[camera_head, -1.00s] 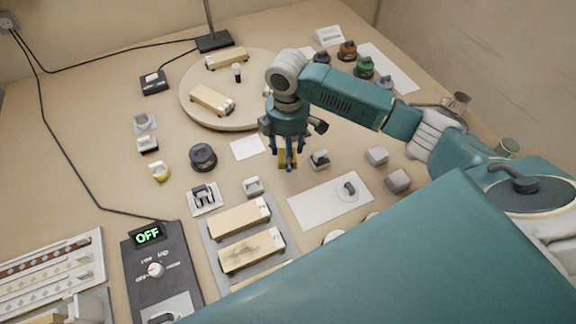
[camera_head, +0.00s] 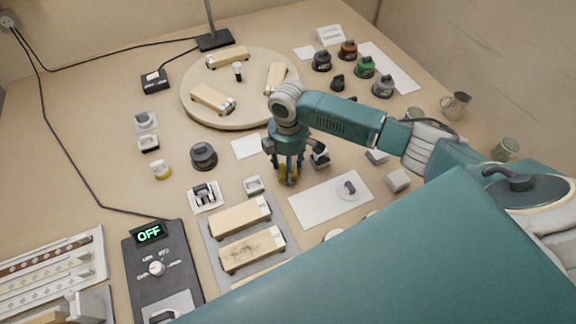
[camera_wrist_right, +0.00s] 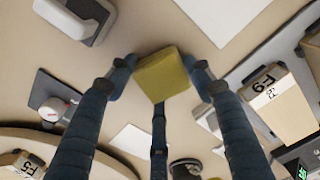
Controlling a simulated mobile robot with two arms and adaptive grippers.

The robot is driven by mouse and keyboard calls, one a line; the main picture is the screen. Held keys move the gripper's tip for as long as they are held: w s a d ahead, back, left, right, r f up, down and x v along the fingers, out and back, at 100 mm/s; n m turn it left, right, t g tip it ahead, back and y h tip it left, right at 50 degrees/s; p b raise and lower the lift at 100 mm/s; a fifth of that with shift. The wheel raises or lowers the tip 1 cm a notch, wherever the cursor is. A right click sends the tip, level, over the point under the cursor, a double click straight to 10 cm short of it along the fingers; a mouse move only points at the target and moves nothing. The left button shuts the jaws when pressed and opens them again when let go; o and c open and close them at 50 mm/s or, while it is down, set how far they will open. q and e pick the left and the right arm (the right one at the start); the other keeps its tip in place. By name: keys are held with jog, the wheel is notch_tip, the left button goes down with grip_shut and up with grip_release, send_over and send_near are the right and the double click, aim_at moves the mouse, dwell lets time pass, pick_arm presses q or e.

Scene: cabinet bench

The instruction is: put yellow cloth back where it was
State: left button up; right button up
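The yellow cloth (camera_head: 288,172) is a small square pad under my right gripper (camera_head: 288,178) in the head view, partly hidden by the fingers. In the right wrist view the yellow cloth (camera_wrist_right: 164,74) lies between the fingertips of my right gripper (camera_wrist_right: 163,78), which touch it from the sides and below. The fingers are closed in on it. The gripper points down, low over the bench, right of a small white card (camera_head: 247,146). Whether the cloth touches the bench cannot be told. My left gripper is not in view.
A white sheet with a round piece (camera_head: 318,206) is in front. A round wooden board (camera_head: 205,118) with several wooden blocks is behind. A grey tray (camera_head: 210,243) holds more blocks.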

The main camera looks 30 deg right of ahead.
jog(key=o, duration=0.3)
jog(key=shift+o, duration=0.2)
jog(key=shift+r, duration=0.15)
notch_tip(320, 180, up, 12)
dwell(0.7)
